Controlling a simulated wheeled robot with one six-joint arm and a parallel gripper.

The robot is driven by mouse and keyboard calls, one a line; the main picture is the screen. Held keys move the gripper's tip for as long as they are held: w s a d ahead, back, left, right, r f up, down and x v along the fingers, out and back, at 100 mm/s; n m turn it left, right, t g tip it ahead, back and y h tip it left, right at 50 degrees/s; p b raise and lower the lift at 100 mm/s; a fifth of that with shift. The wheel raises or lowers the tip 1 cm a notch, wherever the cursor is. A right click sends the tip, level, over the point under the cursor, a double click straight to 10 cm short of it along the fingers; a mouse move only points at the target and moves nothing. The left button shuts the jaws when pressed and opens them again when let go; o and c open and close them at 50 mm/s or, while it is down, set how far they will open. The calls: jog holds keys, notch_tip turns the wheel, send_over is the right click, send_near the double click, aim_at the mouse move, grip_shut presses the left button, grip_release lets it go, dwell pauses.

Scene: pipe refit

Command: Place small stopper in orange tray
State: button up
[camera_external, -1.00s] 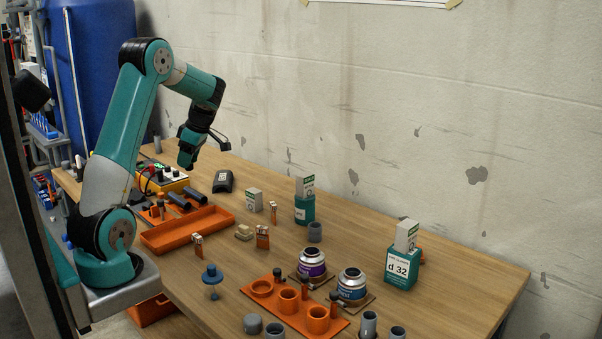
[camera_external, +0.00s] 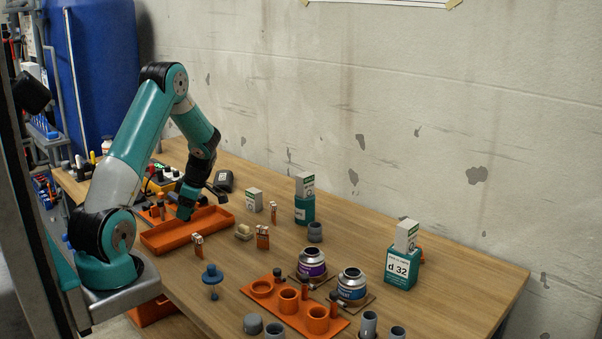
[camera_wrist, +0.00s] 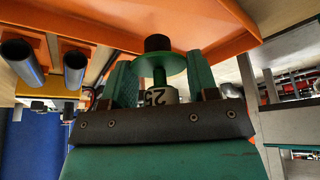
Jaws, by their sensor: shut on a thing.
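The small stopper, a green disc (camera_wrist: 173,64) with a dark end and a white band marked "25", is held between the two green fingers of my gripper (camera_wrist: 160,70) in the wrist view. In the external view my gripper (camera_external: 186,213) is low over the orange tray (camera_external: 165,240), near its left-middle part, and hides the stopper. The orange tray also shows in the wrist view (camera_wrist: 215,17), close to the stopper's dark end. I cannot tell whether the stopper touches the tray.
Dark tubes (camera_wrist: 22,62) on an orange holder lie beside the tray. A blue flanged plug (camera_external: 212,276) stands on the table in front. Small boxes (camera_external: 254,200), an orange cup rack (camera_external: 290,306) and cans (camera_external: 351,284) stand to the right. The table's right rear is mostly clear.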

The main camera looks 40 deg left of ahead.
jog(key=shift+f, duration=1.85)
jog(key=shift+f, duration=0.2)
jog(key=o, duration=1)
jog(key=shift+r, duration=0.15)
